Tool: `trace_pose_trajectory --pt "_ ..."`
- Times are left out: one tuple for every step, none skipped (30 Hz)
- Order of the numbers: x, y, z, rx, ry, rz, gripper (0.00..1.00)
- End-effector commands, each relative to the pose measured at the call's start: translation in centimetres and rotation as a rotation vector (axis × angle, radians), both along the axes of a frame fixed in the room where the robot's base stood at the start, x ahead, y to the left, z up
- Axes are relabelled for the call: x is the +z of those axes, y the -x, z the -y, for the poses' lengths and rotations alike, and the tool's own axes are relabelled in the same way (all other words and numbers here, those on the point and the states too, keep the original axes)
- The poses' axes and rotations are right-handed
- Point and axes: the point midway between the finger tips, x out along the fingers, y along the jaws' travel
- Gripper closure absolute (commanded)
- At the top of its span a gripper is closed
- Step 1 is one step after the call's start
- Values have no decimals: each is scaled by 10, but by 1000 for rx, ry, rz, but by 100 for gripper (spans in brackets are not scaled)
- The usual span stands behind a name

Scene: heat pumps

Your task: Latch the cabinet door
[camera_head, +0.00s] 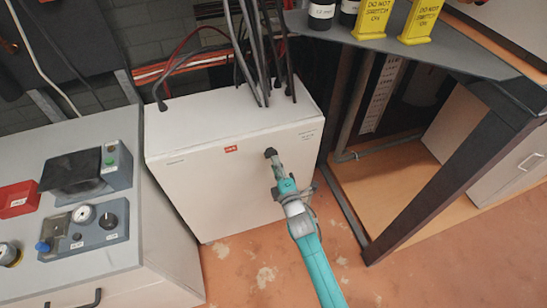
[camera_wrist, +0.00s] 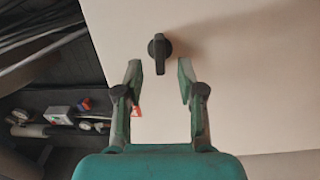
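The cabinet (camera_head: 200,130) is a pale box standing on the floor, with cables entering its top. Its front door (camera_head: 225,185) looks flush with the body; no gap shows. The black latch knob (camera_head: 270,153) is on the upper part of the door; it also shows in the wrist view (camera_wrist: 159,50), its grip bar along the picture's vertical. My gripper (camera_head: 275,164) is right in front of the knob. In the wrist view my gripper (camera_wrist: 159,75) is open, with nothing between its fingers. The knob lies just beyond the fingertips, roughly centred between them; contact cannot be told.
A grey control unit (camera_head: 125,250) with gauges and a red box (camera_head: 17,199) stands close at the left. A dark-framed bench (camera_head: 455,170) with yellow signs (camera_head: 374,18) stands at the right. The reddish floor (camera_head: 265,270) before the cabinet is clear.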

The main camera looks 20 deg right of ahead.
Motion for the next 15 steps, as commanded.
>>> trace_pose_trajectory --pt "0 -9 0 0 -1 1 61" --pt "1 -13 0 0 -1 1 61" --pt "1 -18 0 0 -1 1 61" --pt "0 -21 0 0 -1 0 61" --pt "1 -25 0 0 -1 1 61" --pt "1 -28 0 0 -1 1 61" --pt "0 -30 0 0 -2 0 61" --pt "0 -32 0 0 -2 -1 61" --pt "0 -35 0 0 -2 0 61" --pt "0 -36 0 0 -1 0 61" --pt "0 -37 0 0 -1 0 61" --pt "0 -38 0 0 -1 0 61" --pt "0 -39 0 0 -1 0 61" --pt "0 -39 0 0 -1 0 61" --pt "0 -39 0 0 -1 0 61"
